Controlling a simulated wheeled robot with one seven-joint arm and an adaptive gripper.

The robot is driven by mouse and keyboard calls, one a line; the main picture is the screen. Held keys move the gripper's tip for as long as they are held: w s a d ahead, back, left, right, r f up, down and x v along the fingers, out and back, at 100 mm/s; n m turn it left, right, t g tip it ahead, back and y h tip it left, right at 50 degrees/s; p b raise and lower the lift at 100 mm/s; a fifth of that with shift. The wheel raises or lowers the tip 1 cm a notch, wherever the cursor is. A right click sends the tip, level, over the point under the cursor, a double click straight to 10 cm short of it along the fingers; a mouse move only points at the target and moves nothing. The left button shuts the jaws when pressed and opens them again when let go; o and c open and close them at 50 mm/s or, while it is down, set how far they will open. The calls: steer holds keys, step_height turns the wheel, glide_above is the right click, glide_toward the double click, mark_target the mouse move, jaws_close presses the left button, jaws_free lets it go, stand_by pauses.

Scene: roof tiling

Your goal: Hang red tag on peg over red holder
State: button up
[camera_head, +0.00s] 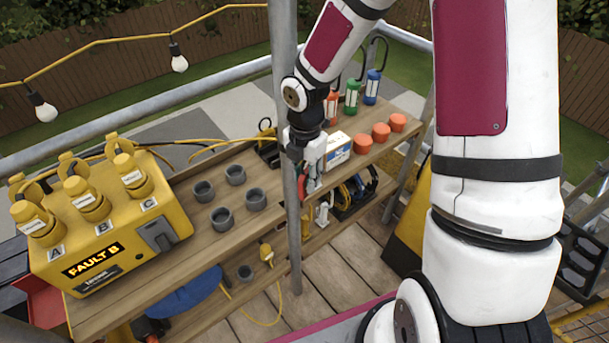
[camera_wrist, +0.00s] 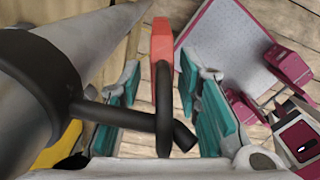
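The red tag (camera_wrist: 161,40) sits between my fingers in the wrist view, with a thin black loop (camera_wrist: 163,95) rising from it. It also shows as a small red piece beside the pole in the head view (camera_head: 302,186). A black peg (camera_wrist: 105,115) sticks out from a clamp around the grey pole. The loop crosses the peg, whose tip shows right of it; I cannot tell for certain that the loop bears on it. My gripper (camera_wrist: 161,90) has its teal pads apart, with gaps on both sides of the tag. I cannot make out a red holder.
The grey pole (camera_head: 289,240) stands close beside my gripper. A wooden shelf (camera_head: 265,222) carries grey cups (camera_head: 221,218), a yellow fault box (camera_head: 110,215) and orange cups (camera_head: 381,132). Orange-red, green and blue hooked lanterns (camera_head: 372,87) stand behind. A railing runs along the back.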

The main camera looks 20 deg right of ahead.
steer(key=r, duration=1)
steer(key=shift+w+d+r, duration=0.2)
steer(key=shift+d+r, duration=0.1)
steer(key=shift+s+a+r, duration=0.1)
steer(key=shift+a+r, duration=0.15)
steer(key=shift+r, duration=0.5)
steer(key=shift+s+r, duration=0.1)
steer(key=shift+r, duration=0.05)
steer(key=s+d+r+m+t, duration=0.1)
steer(key=s+r+m+t, duration=0.4)
steer(key=s+r+m, duration=1.2)
steer(key=s+m, duration=0.2)
steer(key=m, duration=0.5)
steer(key=shift+r+m+t, duration=0.15)
steer(key=shift+m+t, duration=0.15)
steer(key=shift+t, duration=0.1)
